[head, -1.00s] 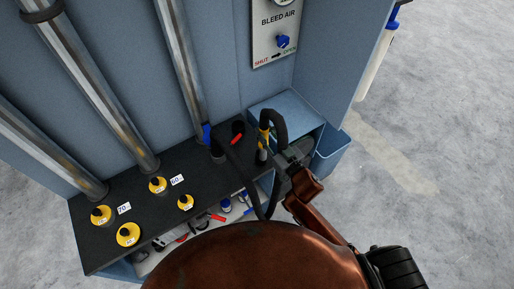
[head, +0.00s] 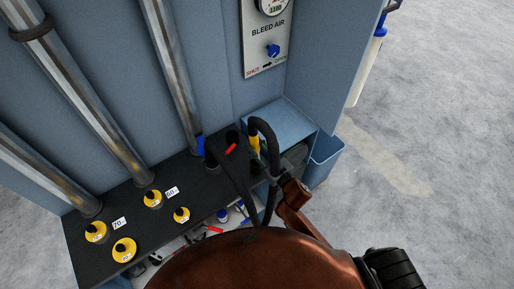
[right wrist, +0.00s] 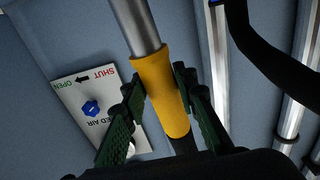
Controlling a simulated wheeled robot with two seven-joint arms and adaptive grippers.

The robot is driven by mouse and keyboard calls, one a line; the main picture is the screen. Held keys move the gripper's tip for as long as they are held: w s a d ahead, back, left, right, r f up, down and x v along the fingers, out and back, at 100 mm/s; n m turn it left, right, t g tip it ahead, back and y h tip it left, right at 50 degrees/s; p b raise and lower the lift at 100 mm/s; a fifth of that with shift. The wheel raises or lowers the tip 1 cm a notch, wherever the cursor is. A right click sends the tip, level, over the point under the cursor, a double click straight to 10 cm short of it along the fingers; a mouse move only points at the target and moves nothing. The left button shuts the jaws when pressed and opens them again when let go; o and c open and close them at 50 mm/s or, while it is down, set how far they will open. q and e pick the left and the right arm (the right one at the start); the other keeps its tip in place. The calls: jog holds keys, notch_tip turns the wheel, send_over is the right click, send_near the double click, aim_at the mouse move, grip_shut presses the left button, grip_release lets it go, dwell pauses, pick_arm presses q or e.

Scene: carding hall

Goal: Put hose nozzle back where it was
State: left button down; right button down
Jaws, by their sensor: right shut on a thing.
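The hose nozzle has a yellow grip (head: 254,145) with a black hose looping over its top in the head view. In the right wrist view the yellow grip (right wrist: 163,90) and its bare metal tube (right wrist: 137,25) show clearly. My right gripper (head: 266,164) is shut on the yellow grip, with green pads on both sides (right wrist: 160,100). The nozzle is near the right end of the black shelf, just right of a dark round opening (head: 233,136). The nozzle's tip is hidden in the head view. My left gripper is not in view.
The black shelf (head: 98,262) carries several yellow knobbed weights (head: 124,249) and number cards. A red lever (head: 230,149) sits beside the opening. Steel pipes rise behind. A blue bin (head: 325,158) stands right, and a bleed air panel (head: 266,45) is above. Tools lie below the shelf.

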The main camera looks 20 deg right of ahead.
jog(key=f, duration=0.2)
jog(key=shift+d+f, duration=0.3)
jog(key=c, duration=1.9)
grip_release()
jog(key=o, duration=0.3)
jog(key=shift+w+r, duration=0.15)
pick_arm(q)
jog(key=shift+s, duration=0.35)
pick_arm(e)
jog(key=shift+r, duration=0.2)
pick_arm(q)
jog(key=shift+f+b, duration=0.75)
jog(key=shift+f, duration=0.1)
pick_arm(e)
jog(key=v, duration=1.2)
jog(key=shift+r, duration=0.2)
